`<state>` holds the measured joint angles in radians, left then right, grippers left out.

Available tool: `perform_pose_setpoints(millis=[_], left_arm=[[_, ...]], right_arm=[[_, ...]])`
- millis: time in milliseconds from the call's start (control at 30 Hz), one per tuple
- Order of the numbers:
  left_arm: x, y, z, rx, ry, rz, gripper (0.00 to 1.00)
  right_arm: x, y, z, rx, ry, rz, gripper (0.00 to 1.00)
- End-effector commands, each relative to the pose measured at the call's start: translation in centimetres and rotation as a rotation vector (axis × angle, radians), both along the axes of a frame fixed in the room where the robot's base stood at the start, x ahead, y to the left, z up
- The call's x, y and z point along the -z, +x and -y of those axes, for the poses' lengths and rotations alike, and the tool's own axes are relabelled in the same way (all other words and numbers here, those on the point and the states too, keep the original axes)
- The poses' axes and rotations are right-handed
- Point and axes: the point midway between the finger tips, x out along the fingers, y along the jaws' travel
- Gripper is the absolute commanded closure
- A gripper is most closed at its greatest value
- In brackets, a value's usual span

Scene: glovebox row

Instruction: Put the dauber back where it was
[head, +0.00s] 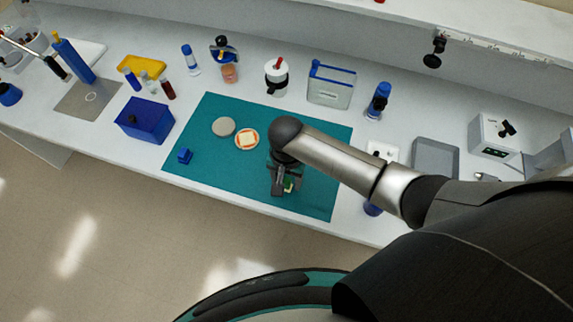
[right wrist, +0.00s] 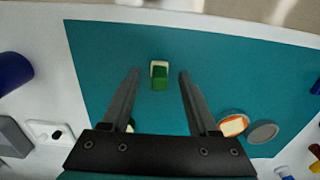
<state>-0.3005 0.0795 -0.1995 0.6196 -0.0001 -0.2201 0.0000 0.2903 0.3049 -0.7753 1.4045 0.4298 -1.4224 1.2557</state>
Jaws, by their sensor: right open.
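A small green block with a cream-coloured part, which looks like the dauber (right wrist: 159,78), lies on the teal mat (right wrist: 100,50). In the right wrist view it sits between the lines of my two fingers, near their tips. My right gripper (head: 281,188) is open above the mat, pointing down. In the head view the gripper partly hides the green block (head: 289,185). I cannot tell whether the fingers are level with it. My left gripper is not in view.
A small blue piece (head: 184,156) is on the mat's left part. A blue box (head: 145,120) stands left of the mat. Behind it are a white jar (head: 277,77), a clear blue-edged container (head: 331,85) and a blue bottle (head: 378,101). A grey tray (head: 435,156) is at right.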

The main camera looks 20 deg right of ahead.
Motion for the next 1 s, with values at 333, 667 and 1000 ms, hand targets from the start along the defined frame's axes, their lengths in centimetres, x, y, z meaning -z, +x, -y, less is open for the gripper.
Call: perform_pose_setpoints(millis=[333,667,1000], left_arm=[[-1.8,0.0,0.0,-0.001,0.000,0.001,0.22],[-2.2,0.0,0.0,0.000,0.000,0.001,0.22],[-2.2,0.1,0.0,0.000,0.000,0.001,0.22]], right_arm=[[-7.2,0.0,0.1,-0.001,0.001,0.002,0.39],[-10.1,0.0,0.1,0.001,-0.001,-0.001,0.39],[-10.1,0.1,0.1,0.001,0.000,0.000,0.39]])
